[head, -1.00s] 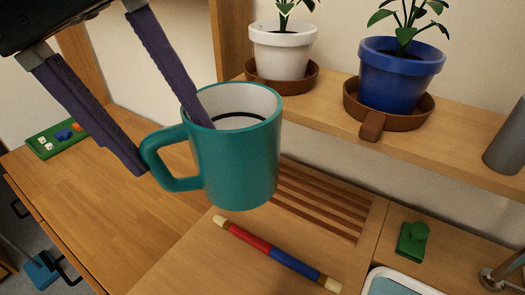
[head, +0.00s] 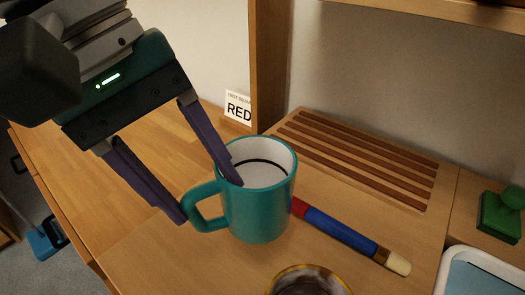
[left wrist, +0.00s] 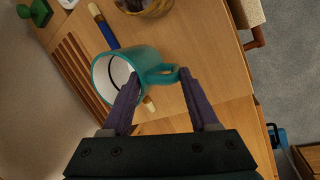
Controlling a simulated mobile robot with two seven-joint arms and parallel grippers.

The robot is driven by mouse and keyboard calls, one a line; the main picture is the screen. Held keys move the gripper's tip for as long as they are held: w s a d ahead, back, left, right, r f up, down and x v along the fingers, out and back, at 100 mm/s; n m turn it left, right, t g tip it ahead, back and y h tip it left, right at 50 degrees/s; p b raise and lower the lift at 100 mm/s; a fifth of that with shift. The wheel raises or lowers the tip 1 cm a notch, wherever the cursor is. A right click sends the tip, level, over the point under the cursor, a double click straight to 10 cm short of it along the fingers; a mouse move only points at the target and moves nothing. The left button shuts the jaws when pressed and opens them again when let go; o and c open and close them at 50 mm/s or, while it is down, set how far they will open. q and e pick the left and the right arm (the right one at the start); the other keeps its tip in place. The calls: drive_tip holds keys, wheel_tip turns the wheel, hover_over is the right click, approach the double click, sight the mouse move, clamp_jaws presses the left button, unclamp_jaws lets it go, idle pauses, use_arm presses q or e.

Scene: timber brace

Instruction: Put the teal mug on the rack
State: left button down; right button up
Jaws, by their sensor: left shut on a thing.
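The teal mug (head: 260,210) is upright in the head view, and its handle points left. My left gripper (head: 208,202) is shut on the mug's handle side. One purple finger reaches inside the mug and the other is outside by the handle. The left wrist view also shows the mug (left wrist: 138,60) between the fingers. The slatted rack (head: 362,160) lies behind and to the right of the mug, and its visible slats are empty. The mug appears held above the wooden top, but the gap is hard to judge. My right gripper is not in view.
A gold-rimmed round object (head: 308,281) is at the bottom edge. A green object (head: 500,212) and a white-rimmed tray (head: 455,262) are at right. A wooden post (head: 267,75) rises behind.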

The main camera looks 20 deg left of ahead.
sight(210, 229)
use_arm(q)
wheel_tip(210, 229, down, 6)
drive_tip(key=b, duration=0.3)
drive_tip(key=shift+f+b, duration=0.15)
drive_tip(key=shift+b, duration=0.15)
drive_tip(key=shift+f, duration=0.1)
drive_tip(key=shift+c, duration=0.7)
unclamp_jaws()
